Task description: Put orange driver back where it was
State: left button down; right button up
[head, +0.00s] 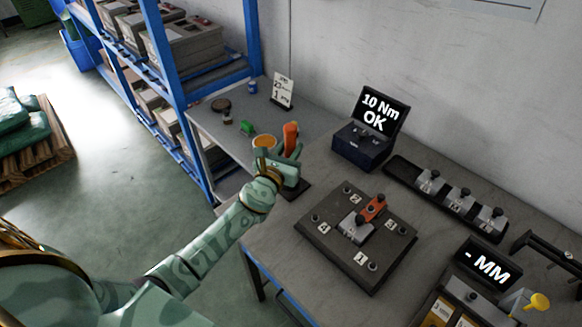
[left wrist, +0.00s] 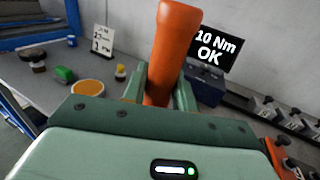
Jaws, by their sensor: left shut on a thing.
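My left gripper (head: 290,154) is shut on the orange driver (head: 290,135), whose orange handle stands roughly upright between the fingers. The handle also shows in the left wrist view (left wrist: 172,52), with a green finger on each side. The gripper is over the left part of the workbench, above a dark flat base (head: 295,190) that it partly hides. The driver's lower end is hidden, so I cannot tell whether it touches anything. My right gripper is not in view.
A dark plate (head: 330,237) with numbered posts carries a metal part with an orange piece (head: 373,207). A box with a "10 Nm OK" screen (head: 378,110) stands behind. A tray of metal parts (head: 402,170) is at right. An orange-filled dish (head: 264,141) and green item (head: 246,127) are close left.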

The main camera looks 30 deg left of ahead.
pick_arm(q)
notch_tip(320, 180, down, 4)
jog(key=b, duration=0.3)
jog(key=shift+r, duration=0.3)
jog(key=shift+f, duration=0.25)
jog(key=c, duration=1.1)
grip_release()
